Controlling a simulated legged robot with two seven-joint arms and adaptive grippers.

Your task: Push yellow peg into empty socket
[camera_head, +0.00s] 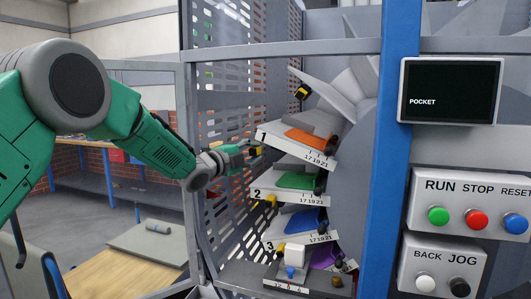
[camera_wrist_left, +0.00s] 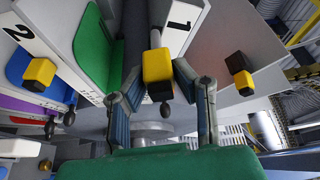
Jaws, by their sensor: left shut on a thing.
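My left gripper (camera_head: 248,153) reaches in from the left to the top numbered shelf. It is shut on a yellow peg (camera_head: 256,151), a small block with a dark tip. In the left wrist view the yellow peg (camera_wrist_left: 157,66) sits between the two fingers of my left gripper (camera_wrist_left: 158,78), in front of the shelf marked 1 (camera_wrist_left: 188,22). Other yellow pegs show on the shelf marked 2 (camera_wrist_left: 40,72) and on a grey panel at the right (camera_wrist_left: 238,64). I cannot make out an empty socket. My right gripper is not in view.
Tilted shelves carry orange (camera_head: 304,139), green (camera_head: 297,180), blue (camera_head: 303,221) and purple (camera_head: 324,256) pieces. A blue post (camera_head: 395,130) stands right of them. A button panel (camera_head: 470,203) and screen (camera_head: 451,88) are beyond it. Perforated mesh (camera_head: 222,110) stands behind the gripper.

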